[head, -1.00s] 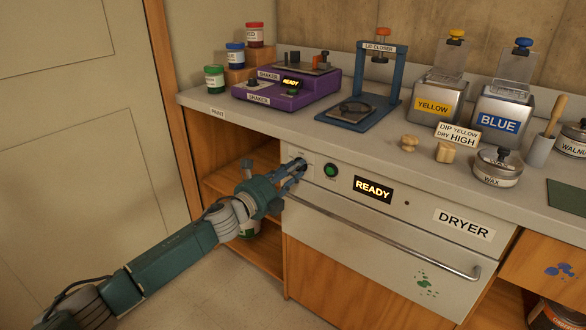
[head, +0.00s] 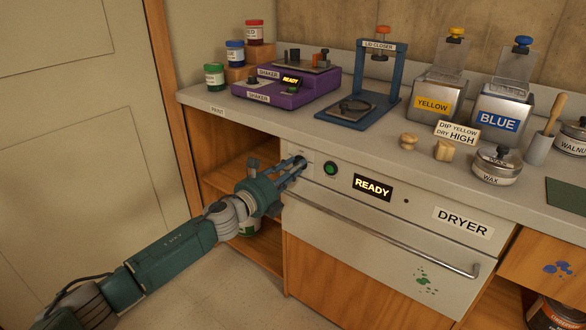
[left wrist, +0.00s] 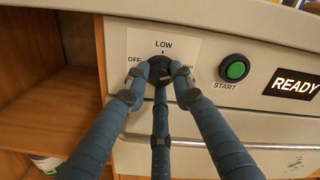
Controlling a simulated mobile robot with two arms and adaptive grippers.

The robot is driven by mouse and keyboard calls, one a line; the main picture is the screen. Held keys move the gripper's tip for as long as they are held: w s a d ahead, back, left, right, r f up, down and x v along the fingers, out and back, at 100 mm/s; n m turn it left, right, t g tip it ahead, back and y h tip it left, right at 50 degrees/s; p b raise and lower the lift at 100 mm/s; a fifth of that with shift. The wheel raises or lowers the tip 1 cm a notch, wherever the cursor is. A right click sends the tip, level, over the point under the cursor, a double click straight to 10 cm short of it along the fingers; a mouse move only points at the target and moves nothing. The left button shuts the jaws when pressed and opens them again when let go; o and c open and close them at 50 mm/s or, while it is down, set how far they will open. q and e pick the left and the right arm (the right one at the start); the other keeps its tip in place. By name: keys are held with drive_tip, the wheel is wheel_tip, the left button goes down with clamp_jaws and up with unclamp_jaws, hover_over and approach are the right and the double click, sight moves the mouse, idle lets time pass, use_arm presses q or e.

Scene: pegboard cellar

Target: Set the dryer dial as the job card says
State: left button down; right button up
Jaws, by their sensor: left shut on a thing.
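The dryer (head: 330,205) is set under the counter, and its display (head: 373,188) reads READY. Its dark dial (left wrist: 159,74) shows in the left wrist view, with the labels OFF at left and LOW at top. A third label at right is partly hidden behind a finger. My left gripper (head: 299,164) is at the dial; in the left wrist view its fingers (left wrist: 160,67) are shut around it. I cannot tell where the dial points. The job card (head: 457,133) on the counter reads "DIP YELLOW DRY HIGH". My right gripper is not in view.
A green START button (head: 331,168) sits just right of the dial. The dryer's long handle (head: 390,240) runs below. A purple shaker (head: 285,85), lid closer (head: 345,118) and yellow (head: 437,100) and blue (head: 503,115) tins stand on the counter above.

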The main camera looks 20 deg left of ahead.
use_arm(q)
drive_tip(key=c, duration=1.5)
unclamp_jaws()
drive_tip(key=shift+s+d+f, duration=0.2)
drive_tip(key=shift+d+f, duration=0.15)
drive_tip(key=shift+f, duration=0.05)
drive_tip(key=shift+o, duration=0.2)
drive_tip(key=shift+w+r, duration=0.1)
drive_tip(key=shift+a, duration=0.1)
drive_tip(key=shift+s+a, duration=0.3)
drive_tip(key=shift+s, duration=0.1)
drive_tip(key=v, duration=1.1)
drive_tip(key=shift+d, duration=0.2)
